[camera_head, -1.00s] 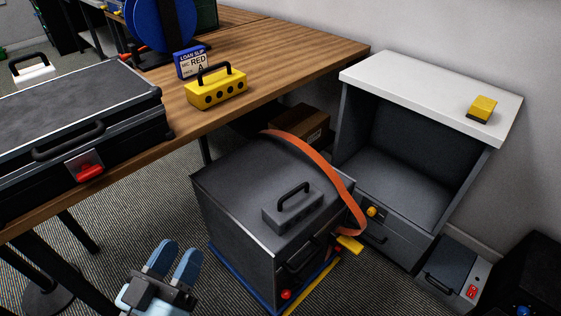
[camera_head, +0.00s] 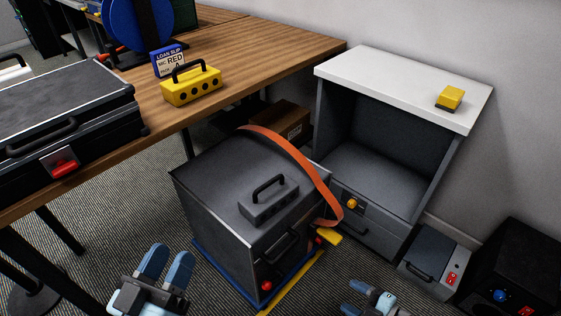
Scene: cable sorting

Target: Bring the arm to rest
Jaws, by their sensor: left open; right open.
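My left gripper (camera_head: 168,258) is at the bottom of the head view, its two blue fingers spread and empty. It appears in front of and to the left of a dark grey case (camera_head: 215,190) on the floor. My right gripper (camera_head: 354,297) shows at the bottom edge, right of that case, with its fingers pointing left. It looks empty, and the frame edge cuts off part of it. Both arms are mostly out of the picture.
The wooden table (camera_head: 255,62) holds a black case (camera_head: 60,105), a yellow block with a handle (camera_head: 191,85) and a loan slip sign (camera_head: 168,62). An orange strap (camera_head: 300,160) drapes over the floor case. An open cabinet (camera_head: 325,68) stands right, beside a small grey box (camera_head: 435,262).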

